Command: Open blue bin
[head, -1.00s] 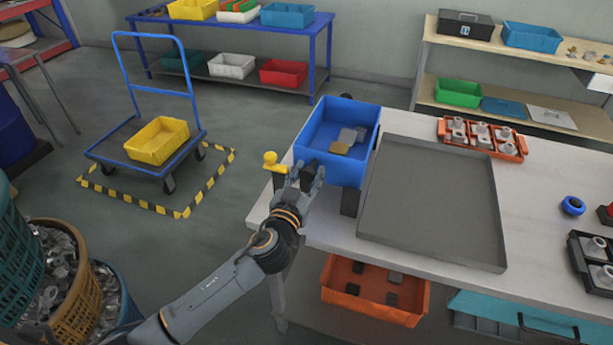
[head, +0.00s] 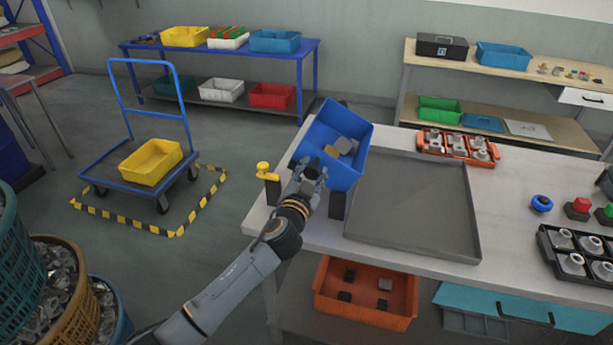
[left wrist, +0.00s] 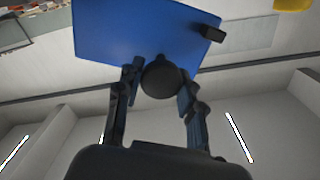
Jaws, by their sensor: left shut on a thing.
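The blue bin (head: 312,148) is at the left end of the white table, tilted sideways toward the tray, with a few grey and tan blocks inside it. My left gripper (head: 313,172) is at the bin's near left side. The left wrist view shows the bin's blue wall (left wrist: 135,32) close ahead, with a round dark knob (left wrist: 162,78) between the fingers of my left gripper (left wrist: 160,85), which is shut on it. My right gripper is not in view.
A flat grey tray (head: 418,205) lies on the table right of the bin. A yellow handle (head: 266,172) stands at the left edge. An orange parts tray (head: 457,145) is behind the grey tray. An orange bin (head: 365,292) sits below the table.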

